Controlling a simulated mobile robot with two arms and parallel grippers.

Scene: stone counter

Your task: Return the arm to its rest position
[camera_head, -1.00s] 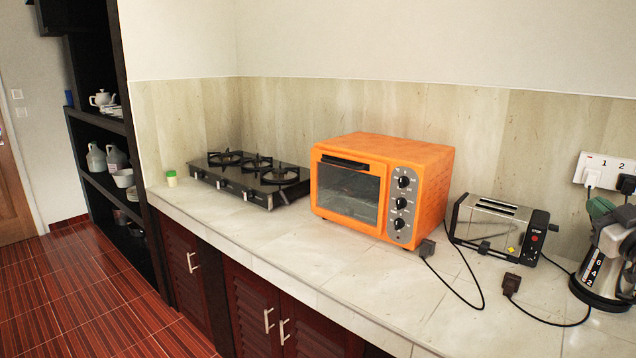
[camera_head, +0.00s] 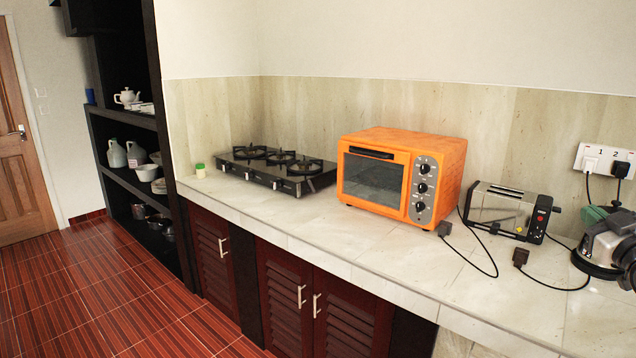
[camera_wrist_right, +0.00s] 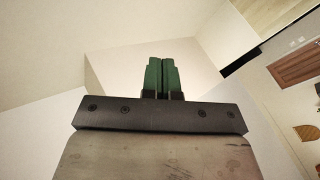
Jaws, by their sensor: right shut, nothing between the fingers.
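In the right wrist view my right gripper (camera_wrist_right: 161,78) has its two green fingers pressed together, with nothing between them. They point up the picture, against pale wall and ceiling, clear of any object. In the head view a grey and dark green shape (camera_head: 612,240) sits at the right edge beside the toaster. It is cut off by the frame, and I cannot tell how much of it is my right gripper and how much an appliance. My left gripper is in neither view.
The counter (camera_head: 400,238) carries a black gas stove (camera_head: 278,168), an orange oven (camera_head: 400,178) and a steel toaster (camera_head: 505,212). Loose cords and plugs (camera_head: 520,257) lie at the front right. Dark shelves (camera_head: 130,178) stand left; the red tiled floor (camera_head: 110,300) is clear.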

